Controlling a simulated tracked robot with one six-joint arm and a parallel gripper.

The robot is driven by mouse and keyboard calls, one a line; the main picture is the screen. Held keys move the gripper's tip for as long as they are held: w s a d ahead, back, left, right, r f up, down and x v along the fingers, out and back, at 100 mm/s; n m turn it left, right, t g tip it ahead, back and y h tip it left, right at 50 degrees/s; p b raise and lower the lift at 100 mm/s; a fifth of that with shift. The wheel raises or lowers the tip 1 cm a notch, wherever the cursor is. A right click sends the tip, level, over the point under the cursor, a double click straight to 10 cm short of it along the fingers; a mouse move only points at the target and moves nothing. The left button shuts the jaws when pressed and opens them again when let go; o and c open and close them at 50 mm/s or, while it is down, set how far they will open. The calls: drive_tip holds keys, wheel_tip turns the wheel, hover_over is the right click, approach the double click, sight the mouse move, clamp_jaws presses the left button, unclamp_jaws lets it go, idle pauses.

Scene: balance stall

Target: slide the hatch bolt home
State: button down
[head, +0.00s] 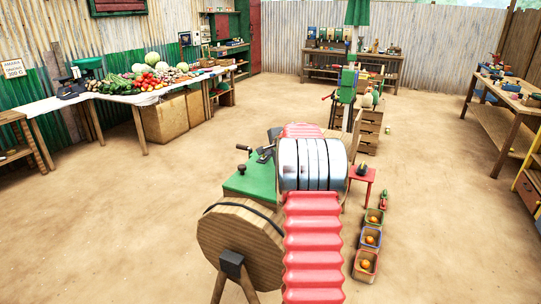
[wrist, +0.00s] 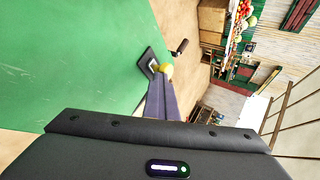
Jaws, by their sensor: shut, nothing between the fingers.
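A green box top (head: 245,182) stands in front of me beside a big wooden wheel; it fills the left of the wrist view (wrist: 75,70). On its edge is a small dark plate with a pale metal piece (wrist: 147,62), which looks like the bolt fitting. A round yellow knob (wrist: 166,70) sits beside it. My gripper (wrist: 161,82) is shut and empty, its fingertips right at the knob. I cannot tell whether they touch it. The fingertips hide part of the fitting. In the head view the gripper is mostly hidden and the bolt's position is unclear.
A dark crank handle (wrist: 181,46) sticks out just beyond the fitting. The wooden wheel (head: 240,246) stands nearest. The sandy floor on the left is clear.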

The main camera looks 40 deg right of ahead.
drive_tip(key=shift+d, duration=0.1)
drive_tip(key=shift+s, duration=0.15)
drive_tip(key=s, duration=0.1)
drive_tip(key=s+a+r, duration=0.1)
drive_tip(key=s, duration=0.1)
drive_tip(key=s+a, duration=0.1)
drive_tip(key=shift+s+r, duration=0.2)
drive_tip(key=v, duration=0.8)
drive_tip(key=shift+s+a, duration=0.2)
drive_tip(key=shift+a, duration=0.1)
drive_tip(key=shift+r, duration=0.15)
